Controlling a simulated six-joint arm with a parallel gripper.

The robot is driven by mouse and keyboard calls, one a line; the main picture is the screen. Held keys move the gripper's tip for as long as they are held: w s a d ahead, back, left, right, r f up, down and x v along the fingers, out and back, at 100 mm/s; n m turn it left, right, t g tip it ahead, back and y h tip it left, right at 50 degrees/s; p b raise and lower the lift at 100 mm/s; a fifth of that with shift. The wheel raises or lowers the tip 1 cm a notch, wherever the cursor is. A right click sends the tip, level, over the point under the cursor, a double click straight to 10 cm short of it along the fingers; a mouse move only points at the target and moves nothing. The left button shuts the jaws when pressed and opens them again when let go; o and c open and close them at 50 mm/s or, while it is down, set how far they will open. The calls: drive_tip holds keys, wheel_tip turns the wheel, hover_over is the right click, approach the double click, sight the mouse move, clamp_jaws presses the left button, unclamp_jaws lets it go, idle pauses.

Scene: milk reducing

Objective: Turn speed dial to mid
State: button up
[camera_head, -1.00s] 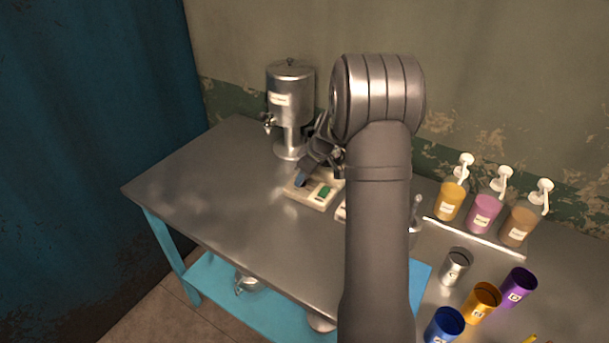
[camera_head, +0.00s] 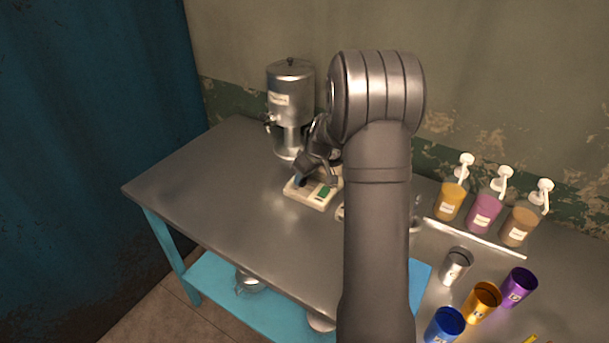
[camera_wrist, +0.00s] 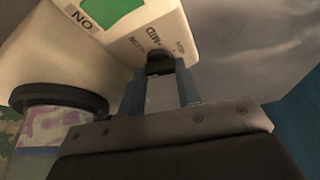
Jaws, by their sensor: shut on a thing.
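The control box (camera_head: 307,197) is a pale box with a green button, on the steel table below the metal dispenser. In the wrist view, the box (camera_wrist: 140,20) shows the green button marked "ON" and a dark speed dial (camera_wrist: 159,66) with "MID" and other small labels around it. My gripper (camera_head: 302,182) is at the box's left part. In the wrist view my gripper (camera_wrist: 160,82) has its two fingers closed on the dial from both sides. The dial's exact pointing is hard to tell, as the fingers partly hide it.
The metal dispenser (camera_head: 291,95) stands behind the box. Yellow (camera_head: 452,200), pink (camera_head: 485,213) and brown (camera_head: 521,225) pump bottles stand at the right, with several cups in front, including an orange one (camera_head: 482,301). The table's left part (camera_head: 200,185) is clear.

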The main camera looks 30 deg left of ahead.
drive_tip(key=m, duration=0.2)
drive_tip(key=m+t, duration=0.1)
drive_tip(key=m, duration=0.1)
drive_tip(key=m+t+h, duration=0.1)
drive_tip(key=m, duration=0.1)
drive_tip(key=shift+s+a, duration=0.2)
drive_tip(key=shift+s, duration=0.05)
drive_tip(key=m+h, duration=0.1)
drive_tip(key=m, duration=0.2)
drive_tip(key=m+t+h, duration=0.1)
drive_tip(key=m, duration=0.2)
drive_tip(key=shift+s+a, duration=0.15)
drive_tip(key=shift+a, duration=0.05)
drive_tip(key=m+h, duration=0.1)
drive_tip(key=m, duration=0.3)
drive_tip(key=shift+a+m+t+h, duration=0.2)
drive_tip(key=shift+m+t+h, duration=0.1)
drive_tip(key=shift+m+h, duration=0.1)
drive_tip(key=shift+a+m+g+h, duration=0.15)
drive_tip(key=shift+m+h, duration=0.3)
drive_tip(key=shift+m, duration=0.7)
drive_tip(key=shift+m+g+h, duration=0.25)
drive_tip(key=shift+m+h, duration=0.2)
drive_tip(key=shift+m, duration=0.7)
drive_tip(key=o, duration=0.7)
